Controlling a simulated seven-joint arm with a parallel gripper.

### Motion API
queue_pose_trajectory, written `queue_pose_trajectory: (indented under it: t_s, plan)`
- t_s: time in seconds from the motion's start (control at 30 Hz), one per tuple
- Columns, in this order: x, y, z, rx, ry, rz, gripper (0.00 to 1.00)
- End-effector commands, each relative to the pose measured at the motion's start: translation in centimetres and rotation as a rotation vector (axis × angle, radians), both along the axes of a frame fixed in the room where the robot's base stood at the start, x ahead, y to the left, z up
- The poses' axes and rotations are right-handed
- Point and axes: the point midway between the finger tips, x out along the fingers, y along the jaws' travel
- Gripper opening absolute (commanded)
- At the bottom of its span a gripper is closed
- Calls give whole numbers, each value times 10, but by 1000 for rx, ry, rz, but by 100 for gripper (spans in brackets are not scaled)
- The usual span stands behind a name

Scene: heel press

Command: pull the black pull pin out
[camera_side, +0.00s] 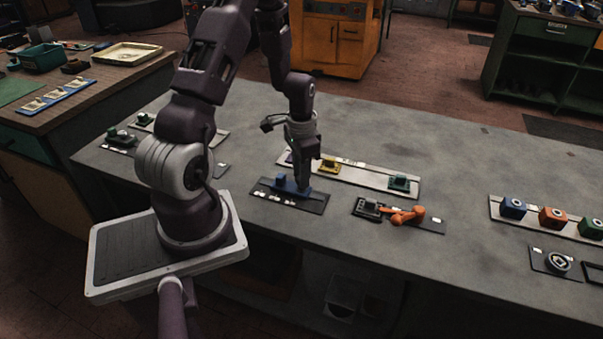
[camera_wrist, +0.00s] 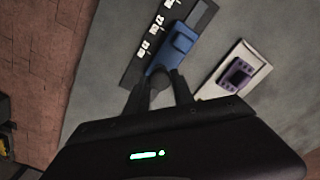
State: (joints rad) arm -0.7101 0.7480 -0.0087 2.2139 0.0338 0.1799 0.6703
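I cannot make out a black pull pin for certain in either view. My gripper (camera_side: 304,188) is low over a dark plate (camera_side: 315,203) that carries a blue slide with a raised block (camera_side: 281,180). In the wrist view, my gripper (camera_wrist: 162,75) has its two dark fingertips apart, at the near end of the blue part (camera_wrist: 180,45). Whether the fingers press on it is unclear. White marks line the dark plate (camera_wrist: 135,68).
A pale rail with yellow (camera_side: 329,166) and green (camera_side: 398,182) blocks lies behind. An orange lever (camera_side: 407,216) sits to the right on a dark plate. Blue, orange and green blocks stand at far right. A purple block (camera_wrist: 237,74) shows in the wrist view.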

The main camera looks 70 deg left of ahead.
Motion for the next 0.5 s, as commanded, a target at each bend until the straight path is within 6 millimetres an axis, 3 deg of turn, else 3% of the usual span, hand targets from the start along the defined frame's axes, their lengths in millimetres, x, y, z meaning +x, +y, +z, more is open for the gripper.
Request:
queue_pose_trajectory:
  t_s: [0.07, 0.5]
  plan:
    - [0, 0, 0, 0, 0, 0, 0]
    - [0, 0, 0, 0, -1, 0, 0]
